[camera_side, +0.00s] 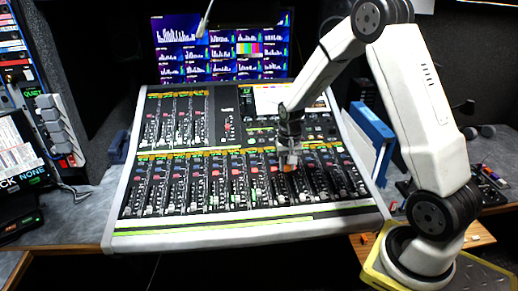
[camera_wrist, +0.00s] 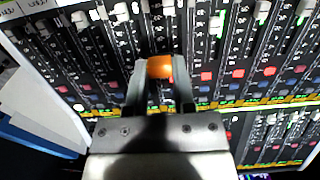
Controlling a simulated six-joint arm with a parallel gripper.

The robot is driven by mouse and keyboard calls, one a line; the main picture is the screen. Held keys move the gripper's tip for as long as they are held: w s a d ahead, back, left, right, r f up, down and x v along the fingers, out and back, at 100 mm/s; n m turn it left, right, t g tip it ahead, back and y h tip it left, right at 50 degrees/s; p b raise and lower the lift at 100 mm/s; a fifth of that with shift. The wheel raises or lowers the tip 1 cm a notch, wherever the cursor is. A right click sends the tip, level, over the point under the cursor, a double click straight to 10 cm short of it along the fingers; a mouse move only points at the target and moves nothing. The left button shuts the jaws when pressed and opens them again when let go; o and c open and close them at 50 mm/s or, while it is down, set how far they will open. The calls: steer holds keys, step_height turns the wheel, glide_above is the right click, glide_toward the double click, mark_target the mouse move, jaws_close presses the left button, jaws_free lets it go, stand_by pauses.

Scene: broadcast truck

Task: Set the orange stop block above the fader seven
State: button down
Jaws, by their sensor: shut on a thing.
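The orange stop block (camera_wrist: 160,67) is between my gripper's two fingertips in the wrist view. It also shows as a small orange spot (camera_side: 287,168) under the fingers in the side view. My gripper (camera_side: 290,160) is shut on it and points down over the fader rows of the mixing console (camera_side: 240,219), right of the console's middle. I cannot tell whether the block touches the panel. Faders with white caps (camera_wrist: 217,22) lie around the fingers in the wrist view. Fader seven cannot be told by any readable number.
Screens (camera_side: 220,50) with level graphs stand behind the console. A blue binder (camera_side: 372,125) stands at its right. A rack with grey handles (camera_side: 58,125) is at the left. The grey desk (camera_side: 85,205) left of the console is mostly clear.

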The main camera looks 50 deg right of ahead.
steer(key=w+a+f, duration=0.1)
steer(key=w+a, duration=0.2)
steer(key=w, duration=0.6)
steer(key=shift+f, duration=0.4)
steer(key=shift+f, duration=0.1)
steer(key=shift+w+d+f, duration=0.15)
steer(key=shift+d+f, duration=0.05)
steer(key=shift+f, duration=1.15)
steer(key=shift+w+d+f, duration=0.15)
steer(key=shift+f, duration=1.2)
steer(key=shift+w+d+f, duration=0.15)
steer(key=shift+f, duration=1.6)
steer(key=shift+c, duration=1.9)
jaws_free()
step_height(320, 180, up, 8)
steer(key=shift+f, duration=0.15)
